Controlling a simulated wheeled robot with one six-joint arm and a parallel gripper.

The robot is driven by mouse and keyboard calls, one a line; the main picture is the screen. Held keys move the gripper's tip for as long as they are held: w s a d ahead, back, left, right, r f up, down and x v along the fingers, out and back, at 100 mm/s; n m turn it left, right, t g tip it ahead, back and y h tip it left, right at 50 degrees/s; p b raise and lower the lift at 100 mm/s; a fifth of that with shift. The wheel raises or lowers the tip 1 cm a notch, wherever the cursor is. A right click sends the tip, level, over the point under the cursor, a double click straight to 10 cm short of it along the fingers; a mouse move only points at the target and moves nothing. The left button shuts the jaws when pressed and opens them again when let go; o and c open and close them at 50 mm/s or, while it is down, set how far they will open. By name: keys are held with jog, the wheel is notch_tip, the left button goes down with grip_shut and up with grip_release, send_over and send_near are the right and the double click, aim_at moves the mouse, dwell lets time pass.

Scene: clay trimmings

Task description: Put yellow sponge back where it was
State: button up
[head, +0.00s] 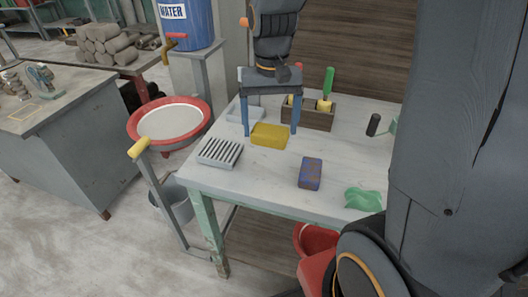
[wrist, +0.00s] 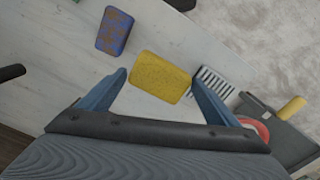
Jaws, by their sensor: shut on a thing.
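The yellow sponge (head: 269,135) is between the two blue fingers of my gripper (head: 270,130), over the left part of the pale worktable (head: 262,178). My gripper points down and is shut on the sponge by its sides. In the wrist view the sponge (wrist: 160,77) sits between the fingertips (wrist: 160,78). I cannot tell whether its underside touches the table. A grey slatted rack (head: 220,152) lies empty to the front left of the sponge. A pale shallow tray (head: 245,113) is behind it, partly hidden by a finger.
A blue and brown block (head: 311,173) lies right of the sponge. A green lump (head: 363,198) lies at the front right. A wooden box (head: 312,116) with yellow and green-handled items stands behind. A red-rimmed basin (head: 168,124) stands left of the table. The middle tabletop is clear.

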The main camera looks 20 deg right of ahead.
notch_tip(320, 180, down, 10)
jog(key=shift+r+p, duration=0.25)
jog(key=shift+p, duration=0.45)
jog(key=shift+f, duration=0.15)
jog(key=o, duration=1)
notch_tip(320, 180, up, 11)
jog(key=shift+f+b, duration=0.1)
jog(key=shift+b, duration=0.55)
jog(key=shift+s+r, duration=0.1)
jog(key=shift+r, duration=0.5)
jog(key=s+f+n, duration=0.1)
jog(key=s+f, duration=0.1)
jog(key=s, duration=0.1)
jog(key=s+f+n, duration=0.1)
jog(key=s+f, duration=0.1)
jog(key=s, duration=0.1)
jog(key=s+f+t, duration=0.1)
jog(key=s+f, duration=0.1)
jog(key=s, duration=0.1)
jog(key=shift+s+f+n, duration=0.1)
jog(key=shift+s+n, duration=0.05)
jog(key=shift+n, duration=0.25)
